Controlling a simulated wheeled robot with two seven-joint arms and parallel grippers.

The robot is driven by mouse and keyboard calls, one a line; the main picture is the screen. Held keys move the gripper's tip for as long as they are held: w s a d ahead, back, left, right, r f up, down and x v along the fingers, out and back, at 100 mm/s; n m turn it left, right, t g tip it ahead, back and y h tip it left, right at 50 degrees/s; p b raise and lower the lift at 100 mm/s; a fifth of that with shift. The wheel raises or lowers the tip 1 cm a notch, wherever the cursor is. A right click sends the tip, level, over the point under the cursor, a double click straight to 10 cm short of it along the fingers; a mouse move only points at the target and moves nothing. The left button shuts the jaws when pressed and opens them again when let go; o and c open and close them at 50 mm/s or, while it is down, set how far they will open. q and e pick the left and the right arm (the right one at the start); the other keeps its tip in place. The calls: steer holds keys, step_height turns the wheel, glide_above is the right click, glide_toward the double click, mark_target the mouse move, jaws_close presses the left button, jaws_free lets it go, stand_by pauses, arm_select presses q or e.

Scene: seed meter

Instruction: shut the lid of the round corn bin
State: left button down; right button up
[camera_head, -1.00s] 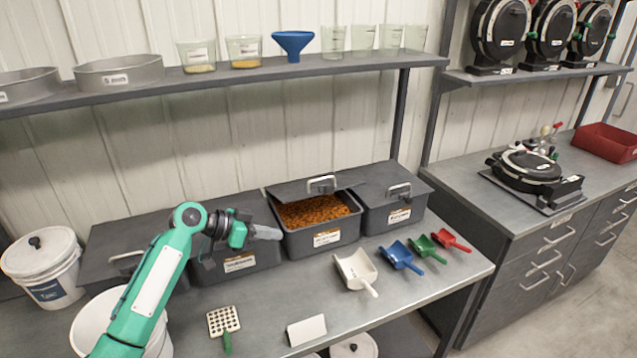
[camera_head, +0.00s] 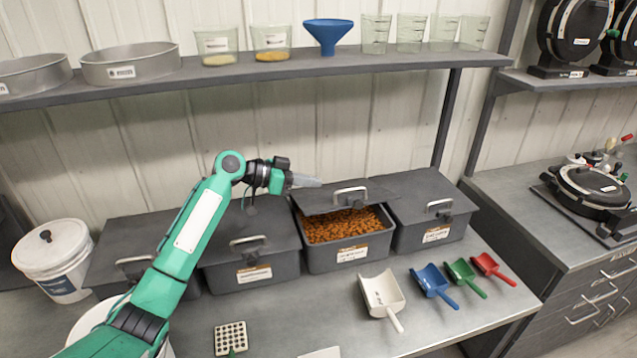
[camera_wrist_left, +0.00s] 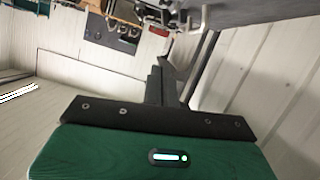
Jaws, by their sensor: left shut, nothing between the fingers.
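The open bin (camera_head: 322,258) is a dark grey box full of orange corn kernels (camera_head: 345,226), in the middle of the row in the head view. Its label is too small to read. Its grey lid (camera_head: 325,201), with a pale handle (camera_head: 350,196), stands open over the back part, leaving the front of the corn exposed. My left gripper (camera_head: 307,181) is shut and empty. Its tips show at the lid's back left corner; I cannot tell whether they touch. In the left wrist view the fingers (camera_wrist_left: 168,85) point away, below a grey panel (camera_wrist_left: 250,10). My right gripper is out of view.
Closed grey bins stand left (camera_head: 250,250) and right (camera_head: 432,205) of the open one. A shelf (camera_head: 290,72) with beakers and a blue funnel (camera_head: 328,36) runs above. A white scoop (camera_head: 380,292) and coloured scoops lie in front; a white bucket (camera_head: 55,265) stands left.

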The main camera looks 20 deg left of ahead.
arm_select(q)
steer(key=w+d+f, duration=0.4)
steer(key=d+f, duration=0.2)
steer(key=d, duration=0.2)
steer(key=shift+w+d, duration=0.15)
steer(key=shift+w, duration=0.05)
